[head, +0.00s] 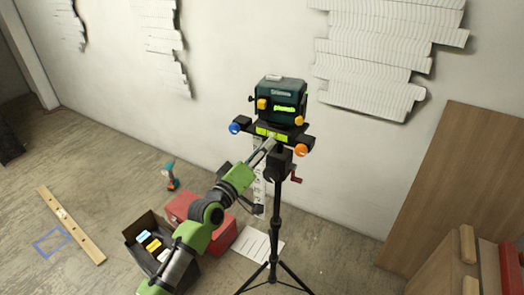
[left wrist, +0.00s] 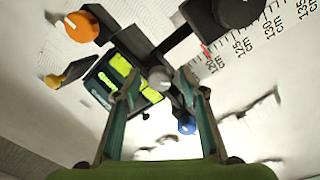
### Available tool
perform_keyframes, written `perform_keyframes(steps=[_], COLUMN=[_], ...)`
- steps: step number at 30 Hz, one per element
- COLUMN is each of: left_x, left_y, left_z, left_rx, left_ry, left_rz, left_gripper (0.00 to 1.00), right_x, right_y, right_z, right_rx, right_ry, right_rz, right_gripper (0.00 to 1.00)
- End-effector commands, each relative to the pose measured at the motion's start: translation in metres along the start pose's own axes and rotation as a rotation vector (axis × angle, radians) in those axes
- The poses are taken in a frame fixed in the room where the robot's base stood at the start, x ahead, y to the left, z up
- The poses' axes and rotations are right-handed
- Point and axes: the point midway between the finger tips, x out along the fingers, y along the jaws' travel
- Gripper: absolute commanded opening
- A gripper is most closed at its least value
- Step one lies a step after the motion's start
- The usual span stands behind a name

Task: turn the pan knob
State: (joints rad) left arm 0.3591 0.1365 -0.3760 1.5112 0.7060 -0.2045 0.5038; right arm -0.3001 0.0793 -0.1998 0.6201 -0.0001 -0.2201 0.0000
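A dark green instrument (head: 281,100) stands on a black tripod head with a blue knob (head: 234,128) at the left and an orange knob (head: 301,150) at the right. I cannot tell by any label which knob is the pan knob. My left gripper (head: 268,146) reaches up to the front of the head, below the yellow-green strip. In the left wrist view my fingers (left wrist: 159,88) are apart, with a grey round knob (left wrist: 160,79) seen between their tips; contact is unclear. My right gripper is out of view.
The tripod (head: 275,230) has spread legs and a red crank (head: 295,174). A red toolbox (head: 185,207) and an open black box (head: 150,225) are on the floor by my arm. A wooden panel (head: 450,180) leans at the right. White reliefs (head: 380,55) cover the wall behind.

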Motion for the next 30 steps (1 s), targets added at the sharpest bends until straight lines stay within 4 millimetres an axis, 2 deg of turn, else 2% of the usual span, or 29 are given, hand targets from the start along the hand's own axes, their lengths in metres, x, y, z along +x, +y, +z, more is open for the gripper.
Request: perform_keyframes(steps=[7,11,14,24,30], left_x=[-0.001,-0.009,-0.023,-0.092,-0.115], left_y=[0.000,-0.001,-0.002,-0.001,-0.001], left_z=[0.000,0.001,0.001,0.001,0.000], left_rx=[0.001,0.000,0.000,0.001,0.001], left_ry=[0.000,0.000,-0.001,-0.002,0.000], left_rz=[0.000,0.000,-0.002,-0.002,-0.001], left_gripper=[0.38,0.38,0.38,0.38,0.38], right_x=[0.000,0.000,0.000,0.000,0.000], right_y=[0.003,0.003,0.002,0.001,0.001], right_z=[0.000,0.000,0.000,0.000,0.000], right_rx=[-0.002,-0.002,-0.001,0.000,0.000], right_ry=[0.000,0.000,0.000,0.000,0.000], right_rz=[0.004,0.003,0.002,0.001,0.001], right_gripper=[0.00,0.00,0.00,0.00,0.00])
